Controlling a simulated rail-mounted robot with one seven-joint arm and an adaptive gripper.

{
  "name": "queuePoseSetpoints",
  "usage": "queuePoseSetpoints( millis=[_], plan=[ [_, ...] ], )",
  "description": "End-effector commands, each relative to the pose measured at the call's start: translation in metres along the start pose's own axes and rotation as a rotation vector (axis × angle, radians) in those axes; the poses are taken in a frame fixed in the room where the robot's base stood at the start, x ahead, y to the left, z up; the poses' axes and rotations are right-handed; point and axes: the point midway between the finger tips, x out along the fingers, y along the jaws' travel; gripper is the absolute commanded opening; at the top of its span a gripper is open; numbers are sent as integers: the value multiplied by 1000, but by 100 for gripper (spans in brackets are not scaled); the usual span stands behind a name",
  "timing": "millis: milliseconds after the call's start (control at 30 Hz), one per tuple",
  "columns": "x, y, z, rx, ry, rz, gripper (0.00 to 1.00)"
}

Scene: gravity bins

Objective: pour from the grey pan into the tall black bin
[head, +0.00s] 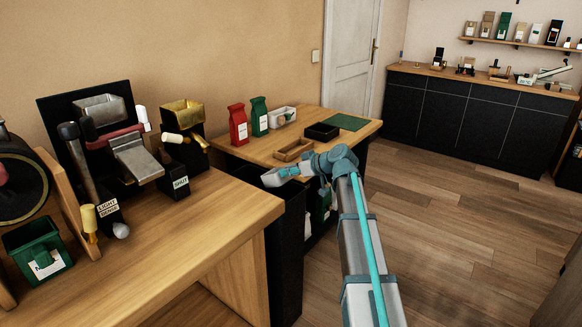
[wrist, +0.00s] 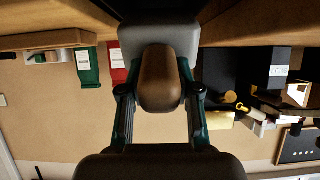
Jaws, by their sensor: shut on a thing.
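The grey pan (head: 272,179) is small in the head view, over the mouth of the tall black bin (head: 287,250) between the two wooden tables. My gripper (head: 294,172) is shut on the pan's handle, at the pan's right. In the wrist view the gripper fingers (wrist: 160,98) stand on both sides of the brown handle (wrist: 160,80), and the grey pan (wrist: 160,38) lies beyond it. The pan's inside and any contents are hidden or too small to tell, and so is its exact tilt.
The near table (head: 190,235) holds a dark sorting stand, a green bin (head: 38,250) and a black "SHUT" block. The far table holds a red bag (head: 238,125), a green bag (head: 259,117), a white tray, a wooden tray (head: 293,150) and a black tray (head: 322,132). Floor at right is clear.

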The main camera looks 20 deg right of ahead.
Motion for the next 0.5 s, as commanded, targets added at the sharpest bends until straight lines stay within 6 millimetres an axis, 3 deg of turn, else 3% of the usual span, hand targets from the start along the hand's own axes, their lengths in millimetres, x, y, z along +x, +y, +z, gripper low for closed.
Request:
queuePoseSetpoints(
  millis=[500],
  plan=[
    [2, 0, -19, 1, -156, -1, 0]
  ],
)
